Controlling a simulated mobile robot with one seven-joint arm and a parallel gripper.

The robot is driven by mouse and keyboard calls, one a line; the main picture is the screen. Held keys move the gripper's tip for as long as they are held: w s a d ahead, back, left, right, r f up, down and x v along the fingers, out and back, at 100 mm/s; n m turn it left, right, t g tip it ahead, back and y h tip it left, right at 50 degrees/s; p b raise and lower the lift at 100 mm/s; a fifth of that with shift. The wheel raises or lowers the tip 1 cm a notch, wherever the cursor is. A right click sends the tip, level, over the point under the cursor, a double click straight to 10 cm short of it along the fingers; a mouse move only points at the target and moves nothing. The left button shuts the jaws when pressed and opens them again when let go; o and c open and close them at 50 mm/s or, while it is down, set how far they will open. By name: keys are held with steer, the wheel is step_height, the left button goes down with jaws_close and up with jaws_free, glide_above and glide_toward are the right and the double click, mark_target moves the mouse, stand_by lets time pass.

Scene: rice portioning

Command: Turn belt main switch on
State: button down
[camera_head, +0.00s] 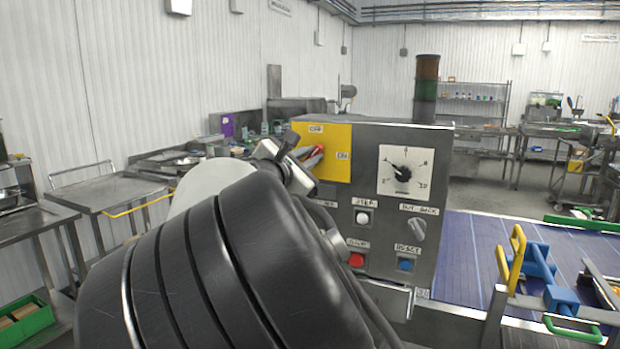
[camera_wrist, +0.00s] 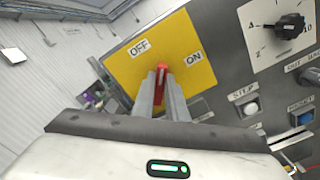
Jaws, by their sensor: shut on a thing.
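The belt main switch is a red handle (camera_wrist: 162,69) on a yellow plate (camera_wrist: 190,42) marked OFF and ON. In the head view the red handle (camera_head: 316,157) shows in part on the yellow plate (camera_head: 335,141) at the upper left of the grey control panel. My gripper (camera_wrist: 161,78) is shut on the red handle, one finger on each side. It also shows in the head view (camera_head: 306,161), partly hidden by my arm. The handle's tip lies between the two labels in the wrist view; I cannot tell exactly which mark it is set to.
The panel also carries a black dial (camera_head: 402,173), a white STEP button (camera_head: 363,217), a grey selector knob (camera_head: 416,229), a red button (camera_head: 356,259) and a blue button (camera_head: 405,264). A dark signal tower (camera_head: 427,85) stands behind. The blue belt (camera_head: 465,250) runs at the right.

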steer(key=m+b, duration=0.3)
steer(key=b, duration=0.1)
steer(key=m+b, duration=0.3)
steer(key=b, duration=0.2)
steer(key=m+b, duration=0.4)
steer(key=shift+d+f+b, duration=0.1)
steer(key=shift+f+b, duration=0.25)
steer(key=shift+b, duration=0.05)
steer(key=c, duration=1.8)
jaws_free()
steer(key=shift+o, duration=0.2)
steer(key=shift+s, duration=0.1)
